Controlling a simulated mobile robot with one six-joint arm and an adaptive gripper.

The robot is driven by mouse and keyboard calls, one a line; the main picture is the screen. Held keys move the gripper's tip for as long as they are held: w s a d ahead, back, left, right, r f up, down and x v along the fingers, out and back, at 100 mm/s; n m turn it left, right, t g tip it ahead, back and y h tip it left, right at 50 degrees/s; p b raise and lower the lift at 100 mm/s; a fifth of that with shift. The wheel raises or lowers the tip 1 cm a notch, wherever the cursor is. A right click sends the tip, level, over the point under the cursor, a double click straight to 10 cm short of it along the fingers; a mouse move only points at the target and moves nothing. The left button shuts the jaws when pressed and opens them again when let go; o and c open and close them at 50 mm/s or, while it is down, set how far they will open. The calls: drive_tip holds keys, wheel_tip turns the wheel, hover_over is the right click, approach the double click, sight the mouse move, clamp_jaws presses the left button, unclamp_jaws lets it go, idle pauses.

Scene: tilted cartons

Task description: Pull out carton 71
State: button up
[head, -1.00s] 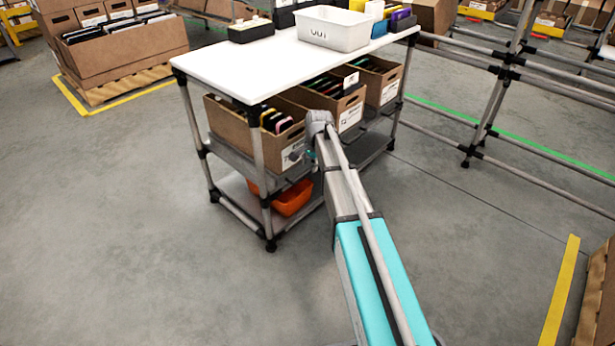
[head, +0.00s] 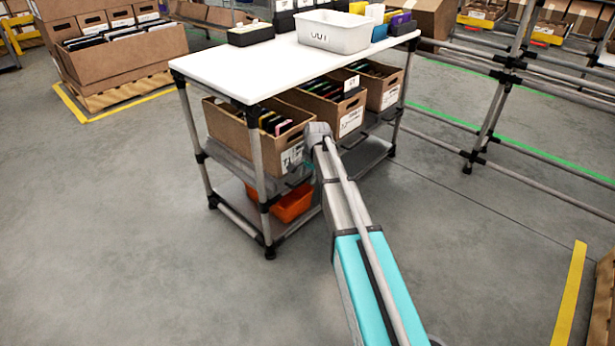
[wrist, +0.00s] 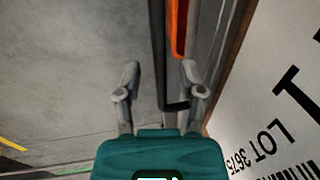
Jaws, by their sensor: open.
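The left brown carton (head: 240,133) stands tilted on the table's middle shelf, with dark and coloured items in its open top. Its white label (head: 291,157) seems to read 71, but is small. In the wrist view a large white label (wrist: 285,110) with "LOT 3675" and part of a big digit fills the right side. My gripper (wrist: 160,82) is open and empty, its fingers pointing away from the camera. A dark bar with a hooked end (wrist: 177,105) shows between the fingers, nearer the right one; contact cannot be told. In the head view my arm hides most of the gripper.
Two more cartons (head: 350,118) (head: 388,93) stand to the right on the same shelf. An orange bin (head: 292,204) sits on the lower shelf. The white tabletop (head: 235,72) overhangs the cartons. The floor in front and left is clear.

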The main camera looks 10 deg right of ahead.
clamp_jaws()
